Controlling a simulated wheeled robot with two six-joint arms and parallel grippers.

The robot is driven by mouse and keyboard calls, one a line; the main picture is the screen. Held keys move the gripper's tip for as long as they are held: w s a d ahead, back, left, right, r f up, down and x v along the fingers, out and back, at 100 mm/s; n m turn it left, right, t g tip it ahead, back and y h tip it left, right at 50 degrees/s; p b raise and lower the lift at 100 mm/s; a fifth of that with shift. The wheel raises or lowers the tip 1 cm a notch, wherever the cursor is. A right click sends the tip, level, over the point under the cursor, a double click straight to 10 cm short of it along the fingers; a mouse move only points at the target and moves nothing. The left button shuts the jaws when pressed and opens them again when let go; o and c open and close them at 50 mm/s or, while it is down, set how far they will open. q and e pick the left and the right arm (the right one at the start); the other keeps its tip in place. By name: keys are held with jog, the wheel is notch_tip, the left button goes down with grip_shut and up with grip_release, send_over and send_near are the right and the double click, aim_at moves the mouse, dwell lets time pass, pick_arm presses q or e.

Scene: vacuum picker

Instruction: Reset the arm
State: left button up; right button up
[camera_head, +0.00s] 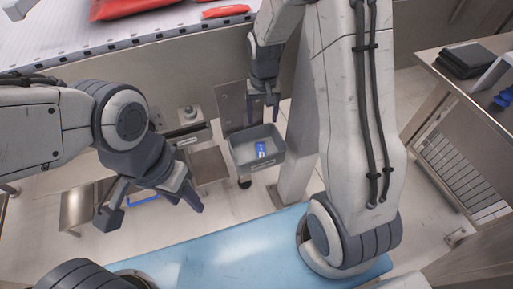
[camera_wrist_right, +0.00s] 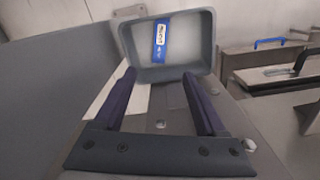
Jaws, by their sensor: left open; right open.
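My left gripper (camera_head: 150,209) is at the left in the head view, open and empty, in front of the conveyor. My right gripper (camera_head: 263,118) hangs near the top middle, just above and behind a grey bin (camera_head: 240,158). It is open, with nothing between its fingers. In the right wrist view, the spread fingers of my right gripper (camera_wrist_right: 159,76) point towards the grey bin (camera_wrist_right: 207,50). A blue and white packet (camera_head: 261,149) lies inside the bin, apart from the fingers. The packet also shows in the right wrist view (camera_wrist_right: 161,40).
A conveyor (camera_head: 60,35) with red packages (camera_head: 128,6) runs across the upper left. A metal table (camera_head: 436,66) with dark folded items (camera_head: 466,59) stands at the right. A small metal box with a knob (camera_head: 190,125) is left of the bin. Pale floor shows around the bin.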

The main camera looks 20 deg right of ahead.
jog(key=shift+r, duration=0.85)
jog(key=s+a+r+n, duration=0.3)
jog(key=s+a, duration=0.2)
jog(key=s, duration=0.3)
jog(key=s+a+r+n+y, duration=0.1)
jog(key=s+a+r+n, duration=0.35)
jog(key=s, duration=0.35)
jog(key=s+a+r+n, duration=0.25)
jog(key=s+a, duration=0.25)
jog(key=s, duration=0.3)
notch_tip(320, 180, up, 26)
jog(key=p, duration=2.5)
jog(key=shift+d+p, duration=0.15)
jog(key=shift+p, duration=0.2)
jog(key=shift+s, duration=0.1)
